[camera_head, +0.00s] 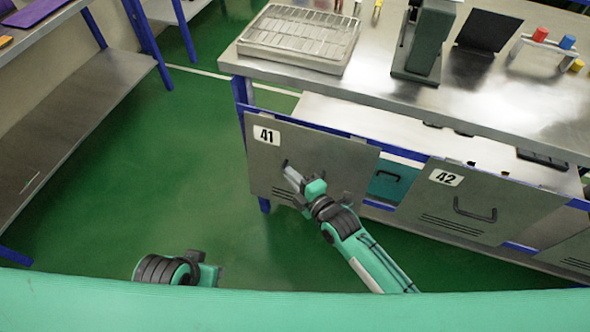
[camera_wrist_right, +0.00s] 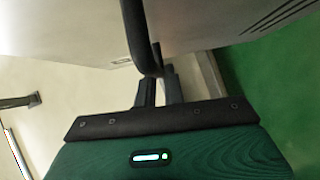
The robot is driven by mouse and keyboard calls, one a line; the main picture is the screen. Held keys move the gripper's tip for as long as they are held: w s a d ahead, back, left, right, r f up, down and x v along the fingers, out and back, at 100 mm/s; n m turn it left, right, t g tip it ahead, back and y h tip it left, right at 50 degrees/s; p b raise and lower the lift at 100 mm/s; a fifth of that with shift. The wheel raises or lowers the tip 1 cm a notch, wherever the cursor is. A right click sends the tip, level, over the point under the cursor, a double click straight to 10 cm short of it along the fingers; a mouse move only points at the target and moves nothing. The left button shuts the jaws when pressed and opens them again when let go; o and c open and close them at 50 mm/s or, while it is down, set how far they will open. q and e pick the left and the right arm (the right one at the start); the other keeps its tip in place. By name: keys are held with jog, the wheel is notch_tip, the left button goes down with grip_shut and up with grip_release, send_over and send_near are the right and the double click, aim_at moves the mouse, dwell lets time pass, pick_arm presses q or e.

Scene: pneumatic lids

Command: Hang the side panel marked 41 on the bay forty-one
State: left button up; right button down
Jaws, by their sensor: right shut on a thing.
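The grey side panel marked 41 (camera_head: 330,160) stands at the left end of the workbench's front, its top edge close along the blue rail (camera_head: 400,151). I cannot tell whether it is hooked on or just in front of the rail. My right gripper (camera_head: 291,174) is shut on the panel's dark handle, and hides most of it. In the right wrist view the fingers (camera_wrist_right: 159,90) close around the dark handle (camera_wrist_right: 138,35), with the grey panel (camera_wrist_right: 205,22) behind. My left gripper (camera_head: 208,273) is low at the left, apart from everything; its fingers cannot be made out.
Panel 42 (camera_head: 480,190) hangs to the right, past a gap with a teal drawer (camera_head: 392,182). The worktop (camera_head: 480,92) holds a tray (camera_head: 300,38), a dark green machine (camera_head: 427,40) and coloured-topped items. A shelf unit (camera_head: 70,130) stands left. Green floor between is clear.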

jog(key=shift+s+a+r+p, duration=0.1)
jog(key=shift+s+a+p, duration=0.15)
jog(key=shift+s, duration=0.4)
jog(key=shift+s+a+p, duration=0.2)
jog(key=shift+s+p, duration=0.2)
jog(key=shift+s, duration=0.2)
jog(key=shift+s+a+r+p, duration=0.1)
jog(key=shift+s+a+p, duration=0.15)
jog(key=shift+s, duration=0.4)
